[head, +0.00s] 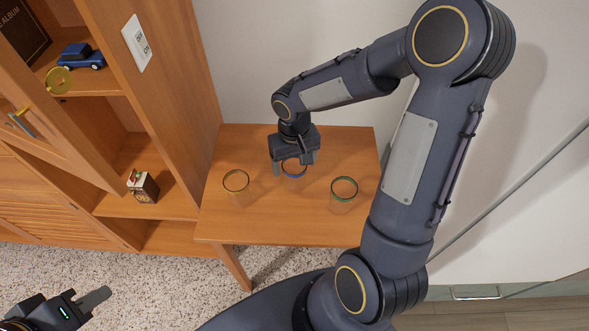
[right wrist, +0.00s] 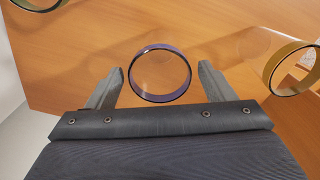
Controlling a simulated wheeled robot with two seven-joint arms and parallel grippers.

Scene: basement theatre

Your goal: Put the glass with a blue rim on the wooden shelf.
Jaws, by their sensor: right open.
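The glass with a blue rim (head: 294,174) stands on the small wooden table, between two other glasses. My right gripper (head: 294,163) is over it, with its fingers open. In the right wrist view the blue-violet rim (right wrist: 160,73) lies between the tips of my right gripper (right wrist: 161,80), with a gap on each side. The wooden shelf unit (head: 165,205) stands to the left, with open compartments. My left gripper (head: 88,306) is at the bottom left, away from everything; its finger opening cannot be made out.
A glass with a yellow rim (head: 236,181) stands left of the blue-rimmed one, and a green-rimmed glass (head: 344,188) right of it. The shelf unit holds a blue toy car (head: 82,57) and a small patterned box (head: 143,187). The table (head: 285,228) is bare in front.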

